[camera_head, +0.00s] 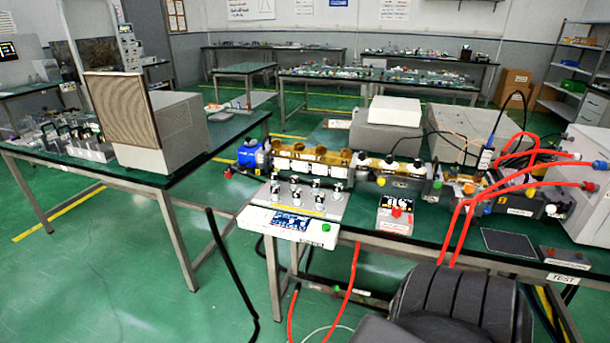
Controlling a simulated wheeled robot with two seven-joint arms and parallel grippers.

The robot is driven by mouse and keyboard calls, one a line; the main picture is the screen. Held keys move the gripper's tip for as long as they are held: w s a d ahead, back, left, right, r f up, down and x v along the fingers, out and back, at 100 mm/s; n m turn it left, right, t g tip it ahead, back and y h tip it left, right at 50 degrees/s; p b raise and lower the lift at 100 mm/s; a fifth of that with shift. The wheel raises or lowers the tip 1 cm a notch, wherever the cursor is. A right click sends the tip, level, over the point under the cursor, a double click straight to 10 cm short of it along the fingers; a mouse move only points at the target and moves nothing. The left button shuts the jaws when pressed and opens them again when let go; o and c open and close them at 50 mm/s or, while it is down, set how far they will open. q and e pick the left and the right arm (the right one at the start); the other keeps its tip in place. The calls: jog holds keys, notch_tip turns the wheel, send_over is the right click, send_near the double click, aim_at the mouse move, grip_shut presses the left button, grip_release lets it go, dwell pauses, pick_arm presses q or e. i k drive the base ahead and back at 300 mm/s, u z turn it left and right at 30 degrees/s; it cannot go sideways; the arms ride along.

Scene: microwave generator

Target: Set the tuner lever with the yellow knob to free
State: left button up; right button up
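The microwave bench assembly (405,178) runs along the green table at the right, with a blue end piece (252,154) at its left. Neither of my grippers is in view.
A white control panel (287,226) with a green button is at the table's front left. A small box with a red knob (396,213) stands in front of the assembly. Red cables (470,215) hang over the front edge.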

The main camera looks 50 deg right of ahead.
aim_at(381, 181)
jog(key=u, duration=0.5)
jog(key=i, duration=0.95)
jog(key=z, duration=2.05)
